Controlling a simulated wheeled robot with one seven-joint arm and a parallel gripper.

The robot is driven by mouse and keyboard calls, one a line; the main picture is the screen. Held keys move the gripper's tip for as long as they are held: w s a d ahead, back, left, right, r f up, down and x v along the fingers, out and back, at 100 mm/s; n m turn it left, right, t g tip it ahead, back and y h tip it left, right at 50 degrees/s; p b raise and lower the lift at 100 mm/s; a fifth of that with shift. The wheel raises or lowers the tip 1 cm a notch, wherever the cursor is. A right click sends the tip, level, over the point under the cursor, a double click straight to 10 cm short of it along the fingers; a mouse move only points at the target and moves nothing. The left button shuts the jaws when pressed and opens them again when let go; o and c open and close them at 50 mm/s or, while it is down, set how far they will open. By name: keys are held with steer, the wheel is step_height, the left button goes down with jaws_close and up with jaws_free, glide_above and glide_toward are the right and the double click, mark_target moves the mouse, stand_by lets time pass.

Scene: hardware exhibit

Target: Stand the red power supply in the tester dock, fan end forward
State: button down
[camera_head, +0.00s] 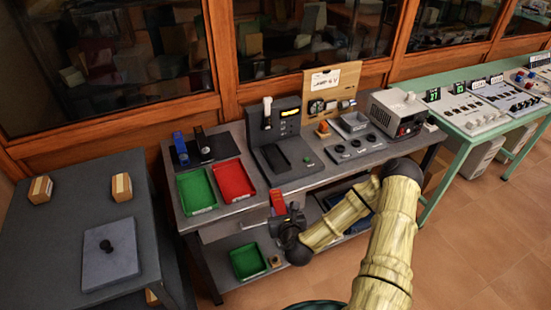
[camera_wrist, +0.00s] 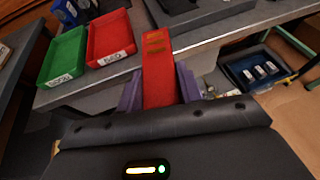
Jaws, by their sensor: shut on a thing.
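My gripper (camera_head: 279,213) is shut on the red power supply (camera_head: 277,201), in front of the workbench's front edge. In the wrist view the red power supply (camera_wrist: 157,70) is a long red block between the two purple fingers of my gripper (camera_wrist: 158,92), pointing away from the camera. Small darker markings show near its far end; I cannot tell which end has the fan. The dark tester dock (camera_head: 289,163), with a lit yellow display on its upright back, stands on the bench beyond and apart from my gripper. Its dark recess looks empty.
A green tray (camera_head: 199,208) and a red tray (camera_head: 232,198) lie left of the dock. Behind them stand a blue unit (camera_head: 180,147) and a black unit (camera_head: 202,143). A knobbed panel (camera_head: 355,147) is right of the dock. A lower shelf holds a green bin (camera_head: 248,278).

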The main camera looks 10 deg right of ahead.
steer(key=shift+d, duration=0.65)
steer(key=s+d+r+n+y+b, duration=0.1)
steer(key=s+d+r+n+y, duration=0.1)
steer(key=d, duration=0.8)
steer(key=shift+d+r+y, duration=0.25)
steer(key=shift+r+y, duration=0.05)
steer(key=shift+r, duration=0.4)
